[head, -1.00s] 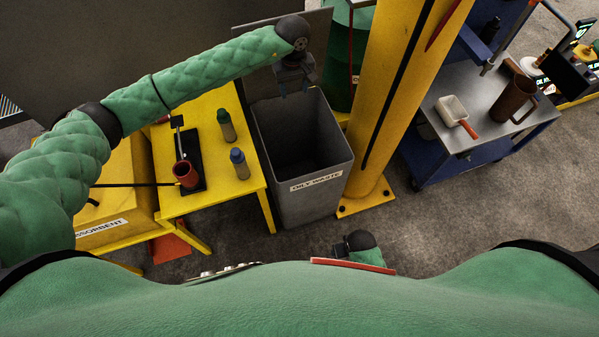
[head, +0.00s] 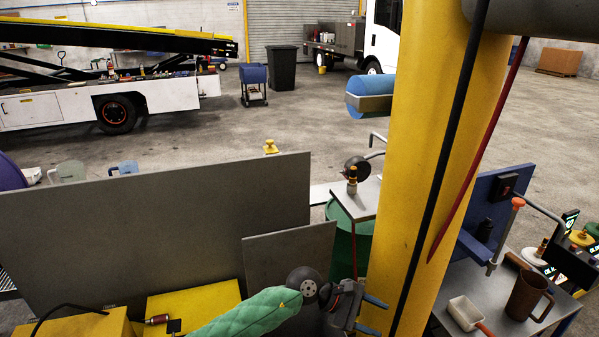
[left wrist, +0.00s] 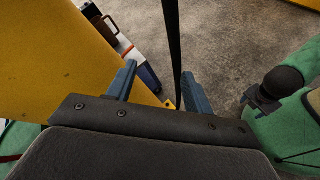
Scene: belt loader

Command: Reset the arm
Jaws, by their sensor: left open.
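My left arm, in a green quilted sleeve, reaches in from the bottom of the head view. Its gripper (head: 376,316) is open and empty, in front of the yellow post (head: 415,200). In the left wrist view the two blue fingers of this gripper (left wrist: 158,72) stand apart with nothing held between them. A dark wrist joint of my right arm shows at the right of that view, with what looks like the right gripper (left wrist: 260,103) below it; its jaws are not clear.
A grey panel (head: 150,235) stands left of the arm. A green drum (head: 345,240) is behind the gripper. A metal cart (head: 500,310) with a brown mug (head: 527,295) and a white scoop (head: 466,313) is at the right. Open floor (head: 280,125) lies beyond.

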